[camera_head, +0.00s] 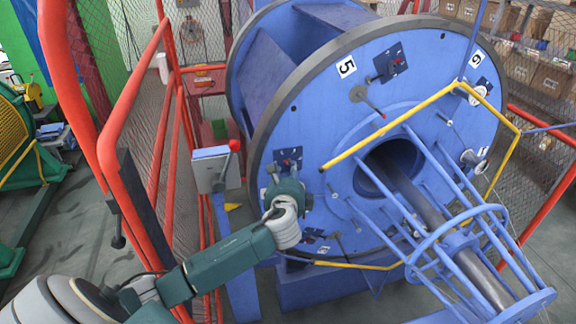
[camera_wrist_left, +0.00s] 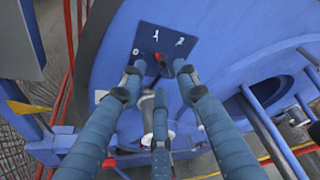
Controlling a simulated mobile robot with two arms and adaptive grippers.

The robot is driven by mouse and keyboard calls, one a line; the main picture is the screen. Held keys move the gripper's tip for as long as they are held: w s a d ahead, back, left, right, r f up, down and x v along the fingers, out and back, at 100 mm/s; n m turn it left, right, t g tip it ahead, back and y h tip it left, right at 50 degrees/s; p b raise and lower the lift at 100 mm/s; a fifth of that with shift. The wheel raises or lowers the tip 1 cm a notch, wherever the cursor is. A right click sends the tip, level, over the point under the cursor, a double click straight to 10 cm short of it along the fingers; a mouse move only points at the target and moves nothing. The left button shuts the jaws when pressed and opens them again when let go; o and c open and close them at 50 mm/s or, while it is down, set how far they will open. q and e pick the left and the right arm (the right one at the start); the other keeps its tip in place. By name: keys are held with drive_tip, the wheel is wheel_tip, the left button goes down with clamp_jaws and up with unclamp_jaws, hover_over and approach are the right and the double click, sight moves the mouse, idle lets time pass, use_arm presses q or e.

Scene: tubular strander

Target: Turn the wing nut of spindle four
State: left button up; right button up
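My left gripper (camera_head: 283,172) is at the left side of the big blue drum face (camera_head: 318,115), in front of the station below the one marked 5. In the left wrist view, the fingers of this gripper (camera_wrist_left: 158,92) are spread, two above and one below. Between them shows a grey-white spindle part (camera_wrist_left: 147,106), partly covered by the fingers; I cannot tell whether they touch it. A wing nut cannot be made out clearly there. Just beyond is a dark blue plate (camera_wrist_left: 150,38) marked 0, 1 and 2, with a red switch knob (camera_wrist_left: 160,58). No number 4 is readable. My right gripper is not in view.
Station 5 has a white label (camera_head: 346,66) and a red-tipped lever (camera_head: 372,103). Yellow rails (camera_head: 395,125) and a blue tubular frame (camera_head: 450,215) stand right of the gripper. A red fence (camera_head: 150,110) and a grey box with a lever (camera_head: 213,168) stand left.

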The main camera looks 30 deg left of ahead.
sight(289, 163)
use_arm(q)
drive_tip(key=shift+p+x, duration=0.35)
drive_tip(key=shift+x, duration=1.6)
drive_tip(key=shift+d, duration=0.1)
clamp_jaws()
